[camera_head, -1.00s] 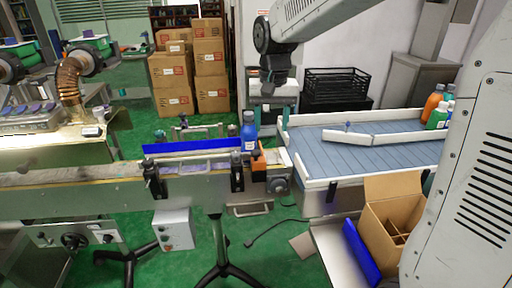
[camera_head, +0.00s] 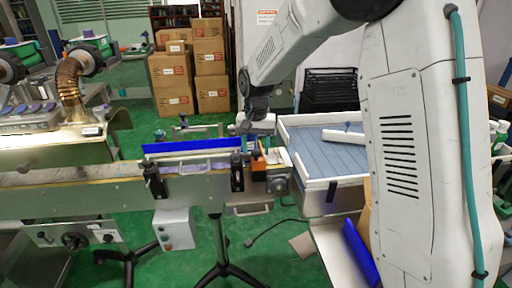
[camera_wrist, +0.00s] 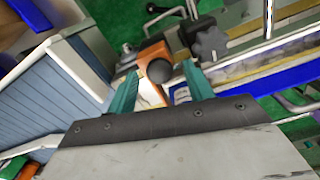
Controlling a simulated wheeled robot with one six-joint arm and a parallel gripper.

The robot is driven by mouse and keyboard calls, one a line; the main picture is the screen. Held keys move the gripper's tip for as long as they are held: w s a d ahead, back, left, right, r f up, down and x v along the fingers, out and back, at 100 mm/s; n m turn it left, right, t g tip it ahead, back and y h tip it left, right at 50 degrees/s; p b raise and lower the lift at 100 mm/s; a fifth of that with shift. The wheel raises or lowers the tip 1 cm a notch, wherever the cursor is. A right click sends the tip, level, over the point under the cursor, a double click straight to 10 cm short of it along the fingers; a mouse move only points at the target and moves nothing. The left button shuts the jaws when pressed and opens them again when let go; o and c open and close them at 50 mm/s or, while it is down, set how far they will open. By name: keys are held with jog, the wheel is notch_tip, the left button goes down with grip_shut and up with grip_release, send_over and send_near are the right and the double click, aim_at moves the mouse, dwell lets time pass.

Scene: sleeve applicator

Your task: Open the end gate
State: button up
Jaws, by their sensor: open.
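The end gate appears to be the orange piece (camera_head: 258,163) at the right end of the conveyor. In the wrist view the orange piece (camera_wrist: 152,52) carries a dark round knob (camera_wrist: 159,71). My gripper (camera_head: 256,147) is above this end, pointing down. In the wrist view my gripper (camera_wrist: 161,70) is open, with one teal finger on each side of the knob. I cannot tell whether the fingers touch it. The blue bottle seen earlier at this end does not show now.
The conveyor (camera_head: 110,184) runs left with a blue guide rail (camera_head: 190,147). A blue slatted table (camera_head: 310,150) with white rails adjoins the end. A black star-shaped hand knob (camera_wrist: 208,42) stands close to my fingers. My arm covers much of the right side.

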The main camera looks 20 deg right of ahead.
jog(key=shift+f, duration=0.15)
grip_shut()
jog(key=s+a, duration=0.1)
jog(key=s, duration=0.7)
jog(key=shift+s+a, duration=0.3)
jog(key=shift+a, duration=0.05)
grip_release()
